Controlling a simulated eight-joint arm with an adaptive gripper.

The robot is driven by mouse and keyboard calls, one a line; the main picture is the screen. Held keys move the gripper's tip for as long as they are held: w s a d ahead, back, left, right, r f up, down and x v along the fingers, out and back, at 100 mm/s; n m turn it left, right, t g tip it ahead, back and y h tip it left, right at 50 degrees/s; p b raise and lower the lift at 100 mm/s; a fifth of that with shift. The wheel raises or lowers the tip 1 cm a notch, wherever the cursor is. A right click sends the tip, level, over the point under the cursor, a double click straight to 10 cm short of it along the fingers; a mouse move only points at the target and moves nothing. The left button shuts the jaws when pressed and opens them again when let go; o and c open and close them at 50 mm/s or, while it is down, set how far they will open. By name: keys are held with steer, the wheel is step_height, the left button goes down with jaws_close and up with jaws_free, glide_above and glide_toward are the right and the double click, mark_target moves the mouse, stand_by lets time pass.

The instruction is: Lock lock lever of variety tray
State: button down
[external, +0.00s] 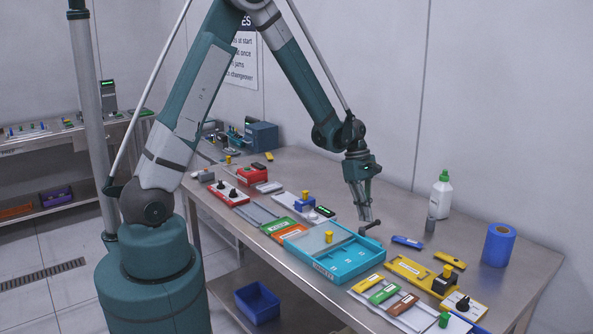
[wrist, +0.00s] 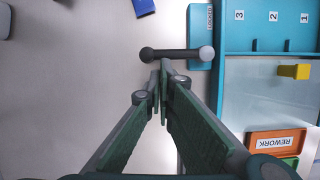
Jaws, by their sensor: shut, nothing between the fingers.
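The variety tray (external: 348,272) is a blue tray with numbered compartments and a pale sliding cover (external: 306,241) with a yellow knob (external: 328,236). The tray also shows at the right of the wrist view (wrist: 268,38). The lock lever (wrist: 178,54) is a dark bar, lying across the wrist picture, with a grey round end by the tray's edge and a dark knob end pointing away. A blue block marked LOCKED (wrist: 200,30) is beside the grey end. My gripper (wrist: 160,66) is shut and empty, its tips close beside the lever's middle; contact is unclear.
An orange REWORK bin (wrist: 276,143) lies near the tray. In the external view, a yellow fixture (external: 415,274), a blue roll (external: 498,245), a white bottle (external: 440,195) and coloured blocks are to the right. Bare table lies left of the lever in the wrist view.

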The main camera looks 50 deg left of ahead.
mark_target(379, 221)
steer(key=shift+w+d+m, duration=0.15)
steer(key=shift+d+m, duration=0.1)
steer(key=shift+m, duration=0.15)
steer(key=shift+w+d+f+m+g+b, duration=0.1)
steer(key=shift+w+d+m+g+b, duration=0.15)
steer(key=shift+d+m+g+b, duration=0.45)
steer(key=shift+w+d+m+b, duration=0.15)
steer(key=shift+d+m+b, duration=0.35)
steer(key=shift+m, duration=0.5)
steer(key=shift+d+b, duration=0.65)
steer(key=shift+d, duration=0.3)
steer(key=d+m+b, duration=0.1)
steer(key=d+m, duration=0.1)
steer(key=shift+m+y, duration=0.4)
steer(key=shift+s+d+g+b, duration=0.3)
steer(key=shift+s+d+b, duration=0.25)
steer(key=shift+s+d, duration=0.35)
steer(key=shift+s+d+b, duration=0.4)
steer(key=shift+s+d, duration=0.4)
steer(key=shift+d, duration=0.2)
steer(key=shift+s, duration=0.1)
